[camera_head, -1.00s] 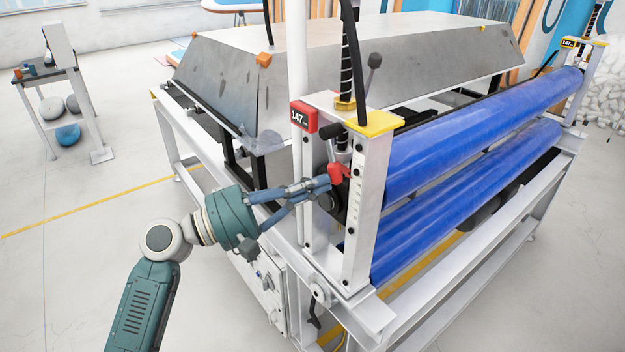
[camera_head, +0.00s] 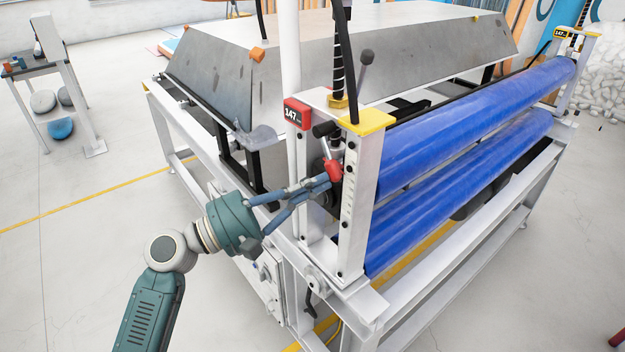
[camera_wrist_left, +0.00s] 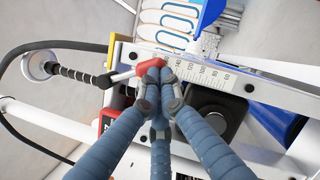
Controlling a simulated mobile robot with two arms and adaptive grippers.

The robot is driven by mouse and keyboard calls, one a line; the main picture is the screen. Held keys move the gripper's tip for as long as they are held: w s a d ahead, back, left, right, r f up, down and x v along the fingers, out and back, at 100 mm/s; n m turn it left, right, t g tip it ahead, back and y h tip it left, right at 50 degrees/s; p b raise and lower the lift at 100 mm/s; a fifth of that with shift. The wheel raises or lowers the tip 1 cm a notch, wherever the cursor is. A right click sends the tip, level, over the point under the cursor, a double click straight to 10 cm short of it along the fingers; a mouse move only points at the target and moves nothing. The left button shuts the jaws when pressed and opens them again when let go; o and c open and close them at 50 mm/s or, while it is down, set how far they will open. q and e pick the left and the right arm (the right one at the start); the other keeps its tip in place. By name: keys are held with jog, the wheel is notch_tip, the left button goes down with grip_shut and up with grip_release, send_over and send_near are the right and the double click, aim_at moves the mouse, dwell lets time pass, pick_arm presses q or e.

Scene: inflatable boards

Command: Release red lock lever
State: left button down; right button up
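The red lock lever (camera_head: 333,169) is on the near end post of the roller machine, below the red 147 display (camera_head: 297,113). It has a silver rod and a red grip. In the left wrist view the lever's grip (camera_wrist_left: 148,67) lies just beyond the fingertips, partly hidden by them. My left gripper (camera_head: 322,183) is at the lever, its blue fingers brought together. In the left wrist view the left gripper's fingertips (camera_wrist_left: 158,76) meet at the grip. I cannot tell whether the grip is pinched between them. My right gripper is not in view.
Two blue rollers (camera_head: 470,115) run right from the white end post (camera_head: 360,200), which has a yellow cap (camera_head: 367,122). A grey hood (camera_head: 320,75) is behind. A small stand (camera_head: 75,95) is far left. Floor at left is clear.

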pick_arm(q)
jog(key=shift+s+d+r+n+t+p, duration=0.3)
jog(key=shift+s+n+p, duration=0.1)
jog(key=shift+n+p, duration=0.45)
jog(key=shift+s+d+r+n+t+p, duration=0.25)
jog(key=shift+s+d+n+t+p, duration=0.1)
jog(key=shift+n+p, duration=0.45)
jog(key=shift+s+d+r+n+t+p, duration=0.2)
jog(key=shift+s+r+n+t+p, duration=0.15)
jog(key=shift+n+p, duration=0.4)
jog(key=shift+s+d+r+n+t+p, duration=0.25)
jog(key=shift+n+t+p, duration=0.2)
jog(key=shift+n, duration=0.55)
jog(key=shift+s+d+r+p, duration=0.2)
jog(key=shift+s+r+p, duration=0.25)
jog(key=shift+p, duration=0.15)
jog(key=shift+s+d+r+p, duration=0.2)
jog(key=shift+r+p, duration=0.25)
jog(key=shift+r, duration=0.05)
jog(key=shift+s+d+r+p, duration=0.15)
jog(key=shift+s+r+p, duration=0.05)
jog(key=shift+r+p, duration=0.25)
dwell(1.8)
dwell(0.5)
